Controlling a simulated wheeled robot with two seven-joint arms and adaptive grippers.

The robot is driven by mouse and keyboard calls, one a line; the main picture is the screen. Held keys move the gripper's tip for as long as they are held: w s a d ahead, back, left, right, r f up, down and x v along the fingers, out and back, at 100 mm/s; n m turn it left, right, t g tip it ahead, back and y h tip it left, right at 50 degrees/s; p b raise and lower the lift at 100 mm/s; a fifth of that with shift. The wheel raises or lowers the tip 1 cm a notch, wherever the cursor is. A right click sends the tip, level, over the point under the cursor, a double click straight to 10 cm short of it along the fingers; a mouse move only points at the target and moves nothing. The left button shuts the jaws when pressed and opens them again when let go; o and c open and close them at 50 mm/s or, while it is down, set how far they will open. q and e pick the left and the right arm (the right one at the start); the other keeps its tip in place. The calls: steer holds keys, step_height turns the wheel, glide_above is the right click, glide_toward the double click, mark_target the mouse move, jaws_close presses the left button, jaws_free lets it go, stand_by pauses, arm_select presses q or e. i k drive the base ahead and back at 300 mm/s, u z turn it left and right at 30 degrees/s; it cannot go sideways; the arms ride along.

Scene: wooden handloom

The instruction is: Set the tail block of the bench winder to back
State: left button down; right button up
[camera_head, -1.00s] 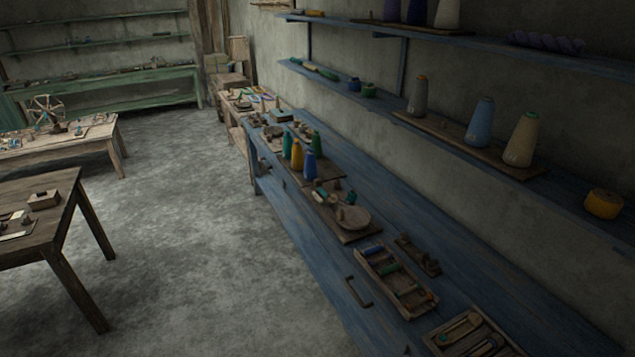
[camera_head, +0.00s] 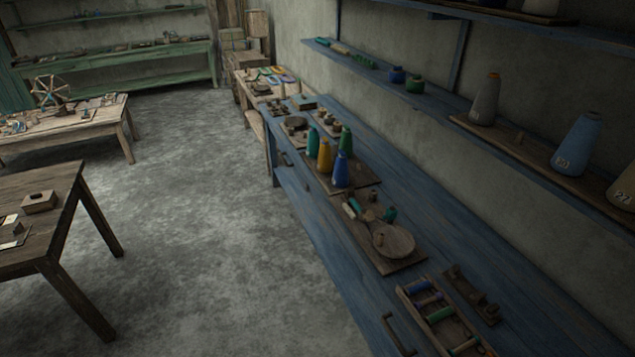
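The blue bench (camera_head: 450,220) runs along the right wall. I cannot tell for sure which piece is the bench winder. A small dark wooden fixture with raised blocks (camera_head: 474,294) lies on the bench beside the spool tray at lower right. A board with a round wooden disc (camera_head: 393,242) and small parts lies farther along. Another small board with a round piece (camera_head: 296,124) is near the far end. The tail block and its setting are too small to make out. Neither of my grippers is in view.
Green, yellow and blue cones (camera_head: 325,155) stand on a board on the bench. A spool tray (camera_head: 438,312) is nearer. Wall shelves (camera_head: 540,165) overhang the bench. A dark table (camera_head: 50,215) stands left. The grey floor (camera_head: 200,230) between is clear.

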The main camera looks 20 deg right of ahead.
mark_target(348, 192)
steer(key=z, duration=0.15)
steer(key=i, duration=0.85)
steer(key=z, duration=0.95)
steer(key=i, duration=0.65)
steer(key=z, duration=0.55)
